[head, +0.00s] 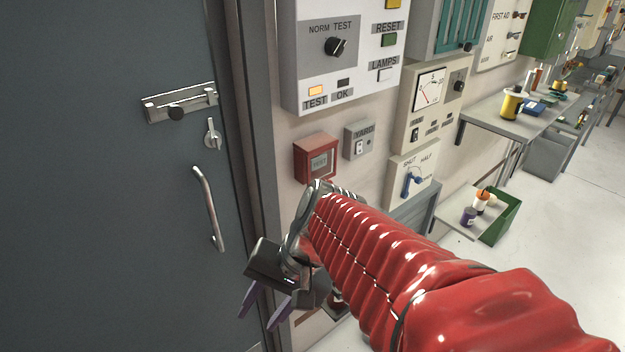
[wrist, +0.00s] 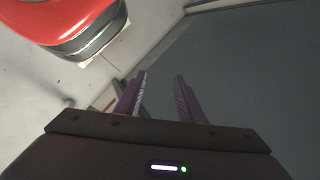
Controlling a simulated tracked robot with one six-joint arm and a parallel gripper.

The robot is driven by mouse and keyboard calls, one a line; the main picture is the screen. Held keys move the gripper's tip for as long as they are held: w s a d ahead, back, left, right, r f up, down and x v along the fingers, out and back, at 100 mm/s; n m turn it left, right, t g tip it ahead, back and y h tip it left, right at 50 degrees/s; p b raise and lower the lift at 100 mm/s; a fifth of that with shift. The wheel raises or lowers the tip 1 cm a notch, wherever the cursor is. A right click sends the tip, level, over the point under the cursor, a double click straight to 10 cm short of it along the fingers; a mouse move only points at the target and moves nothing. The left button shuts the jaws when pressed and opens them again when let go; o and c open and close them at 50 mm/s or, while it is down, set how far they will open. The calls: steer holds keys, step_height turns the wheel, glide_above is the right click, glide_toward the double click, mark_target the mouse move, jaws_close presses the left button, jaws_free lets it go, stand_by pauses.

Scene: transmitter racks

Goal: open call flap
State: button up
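A small red wall box (head: 316,160) with a pale front panel hangs below the test panel, just right of the door frame. It looks like the call box; its label is too small to read, and its front cover appears closed. My gripper (head: 263,312) hangs below and left of this box, in front of the door's lower edge, touching nothing that I can see. Its two purple fingers stand apart and empty in the wrist view (wrist: 160,98). The red box cannot be made out in the wrist view.
A grey door (head: 110,200) with a bolt, latch and handle (head: 209,209) fills the left. A grey YARD switch box (head: 359,141) sits close right of the red box, and a shut/half/open lever box (head: 411,176) is farther right. A shelf (head: 456,216) and green bin (head: 501,217) stand beyond.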

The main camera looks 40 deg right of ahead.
steer(key=w+d+r+m+t+y, duration=0.1)
steer(key=w+d+m+t+y, duration=0.1)
steer(key=w+d+m+t, duration=0.4)
steer(key=w+d+r+m+t+y, duration=0.1)
steer(key=d+m+t, duration=0.2)
steer(key=d+m, duration=0.55)
steer(key=s+d+m+t+h, duration=0.1)
steer(key=d+m+t+h, duration=0.2)
steer(key=d+m, duration=0.3)
steer(key=s+d+m+t+h, duration=0.2)
steer(key=d+m, duration=0.4)
steer(key=d, duration=0.5)
steer(key=shift+s+r+t+h, duration=0.3)
steer(key=shift+t+h, duration=0.3)
steer(key=shift+h, duration=0.4)
